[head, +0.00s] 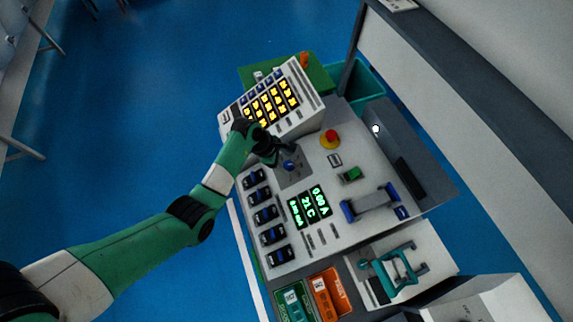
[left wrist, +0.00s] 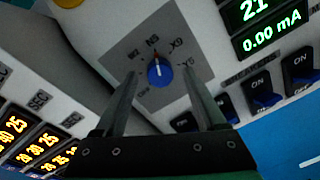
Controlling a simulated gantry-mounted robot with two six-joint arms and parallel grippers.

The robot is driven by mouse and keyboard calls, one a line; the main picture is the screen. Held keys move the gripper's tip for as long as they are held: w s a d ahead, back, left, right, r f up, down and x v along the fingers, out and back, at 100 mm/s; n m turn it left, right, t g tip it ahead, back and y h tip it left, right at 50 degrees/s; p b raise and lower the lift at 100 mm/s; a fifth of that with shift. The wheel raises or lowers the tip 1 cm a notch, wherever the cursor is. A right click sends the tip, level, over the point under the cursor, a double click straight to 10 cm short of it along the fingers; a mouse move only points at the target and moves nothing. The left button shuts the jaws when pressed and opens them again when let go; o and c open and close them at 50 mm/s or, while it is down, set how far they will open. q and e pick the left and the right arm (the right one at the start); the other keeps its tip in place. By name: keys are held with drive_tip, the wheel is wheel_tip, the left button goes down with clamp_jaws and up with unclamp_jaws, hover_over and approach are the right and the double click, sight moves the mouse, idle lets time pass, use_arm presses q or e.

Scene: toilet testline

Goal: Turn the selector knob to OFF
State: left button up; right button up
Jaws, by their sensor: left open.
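The selector knob (head: 289,165) is a small blue knob on a grey square plate on the sloped console. In the left wrist view the knob (left wrist: 160,74) shows a pale and red mark near its top edge. Several position labels surround it on the plate; the lower-left one is partly hidden and too small to read surely. My left gripper (head: 279,150) is at the knob's upper left in the head view. In the left wrist view its two open fingers (left wrist: 161,85) stand on either side of the knob, with visible gaps. My right gripper is out of view.
A column of breaker switches (head: 266,215) and a green digital display (head: 310,206) lie below the knob. A red emergency button (head: 330,138) and green rocker switch (head: 349,174) are to the right. A lit yellow indicator panel (head: 272,103) rises behind.

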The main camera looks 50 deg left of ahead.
use_arm(q)
drive_tip(key=shift+w+d+f, duration=0.15)
drive_tip(key=shift+w+f, duration=0.1)
drive_tip(key=shift+f, duration=0.3)
clamp_jaws()
drive_tip(key=shift+r, duration=0.1)
